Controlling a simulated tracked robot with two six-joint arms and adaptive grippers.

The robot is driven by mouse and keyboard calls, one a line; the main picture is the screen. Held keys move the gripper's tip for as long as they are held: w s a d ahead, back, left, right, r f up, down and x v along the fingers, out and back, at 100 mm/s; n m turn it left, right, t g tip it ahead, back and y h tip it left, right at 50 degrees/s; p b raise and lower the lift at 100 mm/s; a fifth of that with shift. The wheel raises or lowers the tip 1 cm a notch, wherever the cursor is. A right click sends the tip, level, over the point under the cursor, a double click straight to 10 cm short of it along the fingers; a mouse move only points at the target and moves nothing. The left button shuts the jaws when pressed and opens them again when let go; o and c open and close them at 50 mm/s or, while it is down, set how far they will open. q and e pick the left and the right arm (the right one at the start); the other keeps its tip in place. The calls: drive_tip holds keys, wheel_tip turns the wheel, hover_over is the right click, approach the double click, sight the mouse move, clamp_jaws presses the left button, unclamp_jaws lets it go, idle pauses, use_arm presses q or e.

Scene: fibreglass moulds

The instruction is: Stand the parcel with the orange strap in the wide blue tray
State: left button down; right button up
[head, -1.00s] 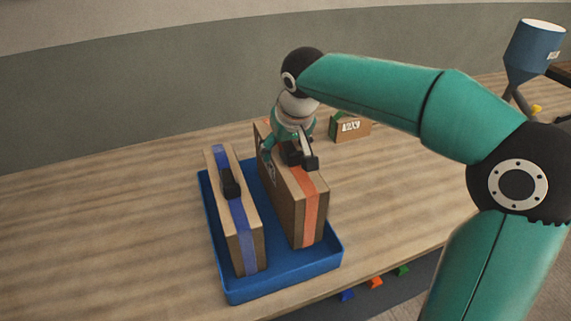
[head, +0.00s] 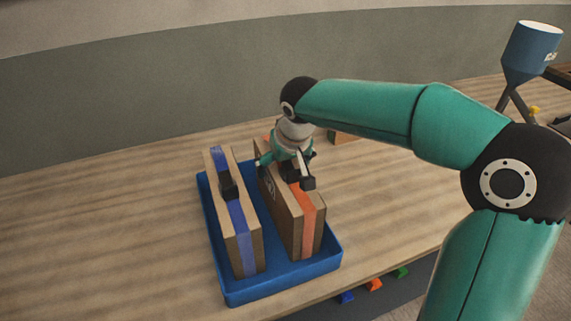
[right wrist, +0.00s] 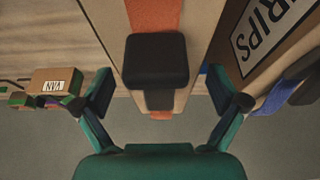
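The parcel with the orange strap (head: 308,221) is upright in the right part of the wide blue tray (head: 285,286). Its lower end is inside the rim; I cannot tell whether it touches the floor. My right gripper (head: 288,168) is over its top from above, fingers on either side. The orange strap (right wrist: 153,15) runs along the top. My left gripper is not in view.
A parcel with a blue strap (head: 243,236) and a black handle stands upright in the tray's left part, with a gap between. A small box (head: 342,138) is mostly behind my right arm. A blue hopper (head: 530,55) stands far right. Left of the tray the table is clear.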

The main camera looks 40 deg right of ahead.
drive_tip(key=v, duration=1.2)
drive_tip(key=shift+s, duration=0.1)
idle(0.4)
